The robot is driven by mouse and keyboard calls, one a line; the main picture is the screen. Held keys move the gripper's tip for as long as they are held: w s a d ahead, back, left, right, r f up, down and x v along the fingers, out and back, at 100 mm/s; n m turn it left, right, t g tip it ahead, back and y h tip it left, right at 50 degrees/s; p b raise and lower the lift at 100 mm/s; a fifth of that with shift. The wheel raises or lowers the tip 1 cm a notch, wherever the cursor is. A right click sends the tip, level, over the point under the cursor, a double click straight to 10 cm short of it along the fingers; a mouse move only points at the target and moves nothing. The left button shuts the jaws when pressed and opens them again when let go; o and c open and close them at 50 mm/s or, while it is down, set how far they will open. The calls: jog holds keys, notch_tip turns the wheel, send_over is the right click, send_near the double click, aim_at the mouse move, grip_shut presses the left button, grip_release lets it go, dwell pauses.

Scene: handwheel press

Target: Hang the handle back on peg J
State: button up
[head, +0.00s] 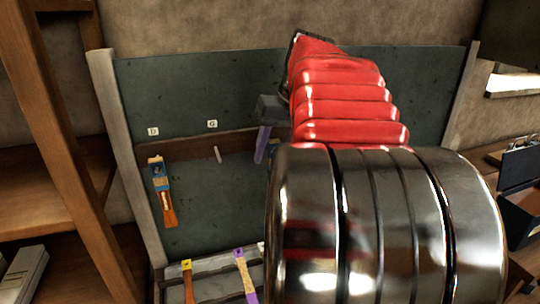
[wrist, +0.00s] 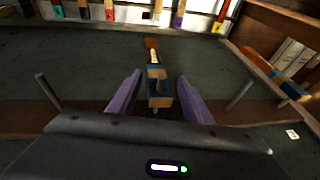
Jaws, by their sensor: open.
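My gripper (wrist: 158,98) is open, its two purple fingers pointing at the board; it also shows in the head view (head: 262,145). A handle (wrist: 157,80) with a blue and tan block and a brown end is between the fingers, with gaps visible on both sides. No label J is readable; my arm covers that part of the board.
Another blue and orange handle (head: 162,190) hangs at the left. A bare peg (head: 217,154) is under label G (head: 212,124); a bare peg (wrist: 48,92) is on the other side. Several handles stand in a pale rack (head: 212,265) below. A wooden shelf (head: 60,150) is at left.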

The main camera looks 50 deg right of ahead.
jog(key=v, duration=1.3)
jog(key=w+a+f+n, duration=0.1)
jog(key=a+f, duration=0.4)
jog(key=a, duration=0.4)
jog(key=w+a+f+n, duration=0.1)
jog(key=w+a+f, duration=0.1)
jog(key=a+f, duration=0.5)
jog(key=s+a+f+n, duration=0.2)
jog(key=s+a+f, duration=0.1)
jog(key=a+f, duration=0.4)
jog(key=s+a+f+n+t, duration=0.1)
jog(key=s+a+f, duration=0.3)
jog(key=a, duration=0.5)
notch_tip(320, 180, down, 3)
jog(key=shift+a+r+n+t, duration=0.1)
jog(key=shift+a+n+t, duration=0.25)
jog(key=shift+n, duration=0.15)
dwell(1.3)
